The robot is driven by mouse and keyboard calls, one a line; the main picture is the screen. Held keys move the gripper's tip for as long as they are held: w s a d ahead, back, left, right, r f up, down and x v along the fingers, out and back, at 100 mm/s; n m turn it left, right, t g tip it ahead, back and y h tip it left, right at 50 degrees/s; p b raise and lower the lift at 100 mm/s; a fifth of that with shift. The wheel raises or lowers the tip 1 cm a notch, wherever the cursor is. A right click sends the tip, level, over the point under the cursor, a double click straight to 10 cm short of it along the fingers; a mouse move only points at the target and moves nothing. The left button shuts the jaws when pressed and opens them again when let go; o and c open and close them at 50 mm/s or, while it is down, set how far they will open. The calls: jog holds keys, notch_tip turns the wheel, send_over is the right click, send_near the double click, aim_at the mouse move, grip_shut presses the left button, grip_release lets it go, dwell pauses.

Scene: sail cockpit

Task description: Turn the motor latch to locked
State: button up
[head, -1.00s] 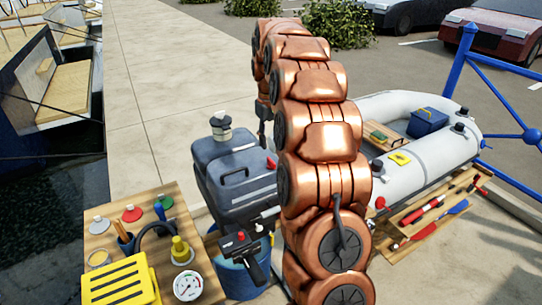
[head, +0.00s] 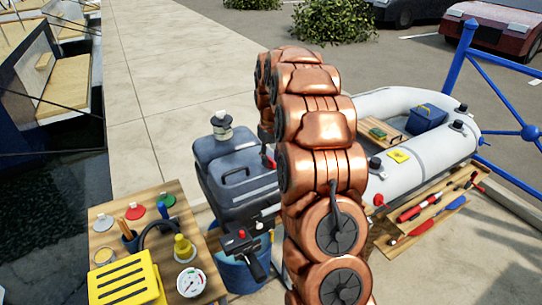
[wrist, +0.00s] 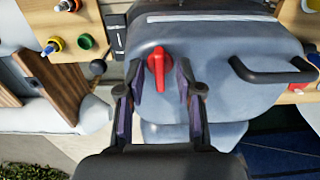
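The grey-blue outboard motor (head: 235,170) stands upright left of my arm in the head view. Its cowling (wrist: 215,45) fills the middle of the wrist view. The red motor latch (wrist: 157,68) is on the cowling, its narrow end pointing down in the wrist picture. In the head view the latch (head: 267,161) is a small red patch, partly hidden by my arm. My gripper (wrist: 157,82) is open, one dark finger on each side of the latch. Gaps show between the fingers and the latch. My arm hides most of the gripper in the head view.
A black carry handle (wrist: 272,72) sticks up right of the gripper in the wrist view. A wooden table (head: 108,220) with a yellow box and gauge stands left. A blue bucket (head: 238,274) is below the motor. A grey inflatable boat (head: 435,150) lies right.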

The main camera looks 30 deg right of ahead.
grip_shut()
dwell(0.3)
